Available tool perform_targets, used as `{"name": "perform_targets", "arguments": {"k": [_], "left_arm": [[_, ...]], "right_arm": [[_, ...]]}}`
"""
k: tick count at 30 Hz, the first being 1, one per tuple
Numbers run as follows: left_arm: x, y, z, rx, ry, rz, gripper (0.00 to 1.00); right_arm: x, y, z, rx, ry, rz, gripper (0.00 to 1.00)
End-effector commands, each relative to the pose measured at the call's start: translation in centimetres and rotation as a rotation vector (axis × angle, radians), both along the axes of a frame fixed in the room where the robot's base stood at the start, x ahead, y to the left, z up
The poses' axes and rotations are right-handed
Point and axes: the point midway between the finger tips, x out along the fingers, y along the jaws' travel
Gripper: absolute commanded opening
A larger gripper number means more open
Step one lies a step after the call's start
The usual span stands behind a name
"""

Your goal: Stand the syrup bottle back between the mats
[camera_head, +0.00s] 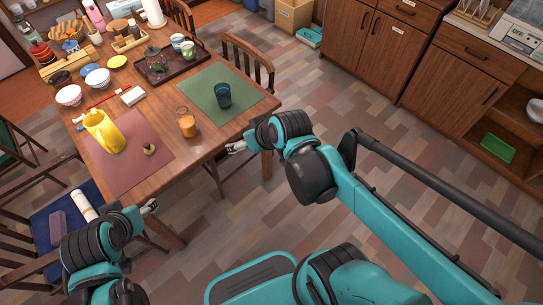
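A red-brown mat (128,172) lies at the table's near left, and a green mat (247,97) lies to its right. An amber jar-like vessel (187,125) stands upright between the mats; I cannot tell whether it is the syrup bottle. A yellow pitcher (106,134) and a small brown item (149,149) are on the red-brown mat. A dark blue cup (223,96) stands on the green mat. My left gripper (151,207) is at the table's near left corner. My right gripper (232,149) is by the front edge. Both look empty; their finger gaps are too small to judge.
A dark tray (164,75) with a glass teapot and cups stands farther back. Bowls (68,96) and a white box (133,96) lie at the left. A blue chair seat (52,236) holding a pale roll (83,206) is beside the table. A chair (249,58) stands behind.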

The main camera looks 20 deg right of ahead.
Motion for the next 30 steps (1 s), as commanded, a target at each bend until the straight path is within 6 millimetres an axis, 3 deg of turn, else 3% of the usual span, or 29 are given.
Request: {"name": "perform_targets", "arguments": {"k": [1,3,9,30], "left_arm": [[0.0,0.0,0.0,0.0,0.0,0.0,0.57],[0.0,0.0,0.0,0.0,0.0,0.0,0.57],[0.0,0.0,0.0,0.0,0.0,0.0,0.57],[0.0,0.0,0.0,0.0,0.0,0.0,0.57]], "right_arm": [[-2.0,-0.6,0.0,-0.015,0.012,-0.033,0.81],[-4.0,-1.6,-0.1,-0.033,0.025,-0.083,0.81],[-7.3,-3.2,-0.6,-0.062,0.041,-0.168,0.81],[-7.7,-3.5,-0.6,-0.066,0.041,-0.181,0.81]]}}
